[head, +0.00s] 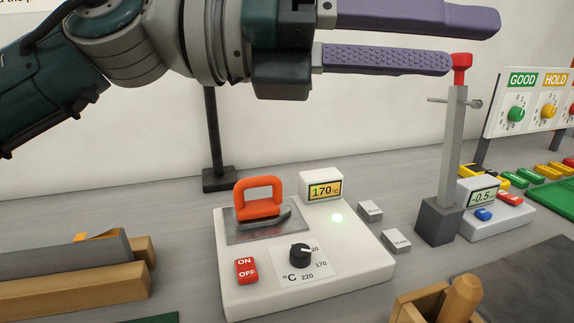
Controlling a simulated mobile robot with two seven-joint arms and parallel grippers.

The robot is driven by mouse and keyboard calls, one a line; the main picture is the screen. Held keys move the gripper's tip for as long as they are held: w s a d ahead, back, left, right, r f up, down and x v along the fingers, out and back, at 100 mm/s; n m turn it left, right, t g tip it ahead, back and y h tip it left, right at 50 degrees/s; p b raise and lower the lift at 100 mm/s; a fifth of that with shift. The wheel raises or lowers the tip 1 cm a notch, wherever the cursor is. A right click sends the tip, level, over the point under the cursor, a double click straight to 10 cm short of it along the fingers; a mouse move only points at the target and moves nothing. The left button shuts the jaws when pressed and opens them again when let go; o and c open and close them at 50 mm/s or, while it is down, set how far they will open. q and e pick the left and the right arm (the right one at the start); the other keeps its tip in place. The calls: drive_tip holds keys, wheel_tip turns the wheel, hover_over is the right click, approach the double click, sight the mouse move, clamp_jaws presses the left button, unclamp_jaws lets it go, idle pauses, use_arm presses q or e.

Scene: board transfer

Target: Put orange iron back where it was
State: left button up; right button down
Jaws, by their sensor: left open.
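The orange iron (260,198) has an orange loop handle and a dark grey sole. It rests on the grey metal plate (238,234) at the back left of the white heater unit (335,277). The unit's display (325,189) reads 170 °C and a green light glows beside it. My left gripper (455,43) is open, its two purple fingers pointing right, high above the unit. No object is held between the fingers. The lower fingertip overlaps the red top of the grey post in the picture; I cannot tell whether they touch. My right gripper is out of view.
A grey post with a red top (461,66) stands right of the unit, by a gauge box (497,217) reading -0.5. Wooden blocks (80,295) lie at front left. A GOOD/HOLD panel (530,103) stands at right.

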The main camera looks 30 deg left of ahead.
use_arm(q)
drive_tip(key=w+a+r+n+t+y, duration=0.1)
drive_tip(key=a+n+t+y, duration=0.45)
drive_tip(key=n, duration=0.65)
drive_tip(key=w+a+r+n+t+y, duration=0.1)
drive_tip(key=w+a+n+t+y, duration=0.1)
drive_tip(key=a+n+t+y, duration=0.65)
drive_tip(key=s+a+f+n+g+y, duration=0.2)
drive_tip(key=s+f+n+g+y, duration=0.15)
drive_tip(key=f+n+g, duration=0.7)
drive_tip(key=s+d+f+n+g+h, duration=0.1)
drive_tip(key=s+f+n+g, duration=0.1)
drive_tip(key=s+f, duration=0.3)
drive_tip(key=s+d+f+n+g, duration=0.2)
drive_tip(key=s+f+n+g, duration=0.1)
drive_tip(key=s+f, duration=0.3)
drive_tip(key=s+d+f+n+g+h, duration=0.1)
drive_tip(key=s+d+f+n+g, duration=0.1)
drive_tip(key=s+f, duration=0.4)
drive_tip(key=shift+s+f+n+g+h, duration=0.15)
drive_tip(key=shift+s+n+g+h, duration=0.1)
drive_tip(key=shift+s+g, duration=0.35)
drive_tip(key=shift+s+f+n+g+h, duration=0.1)
drive_tip(key=shift+s+n+g, duration=0.2)
drive_tip(key=shift+s, duration=0.35)
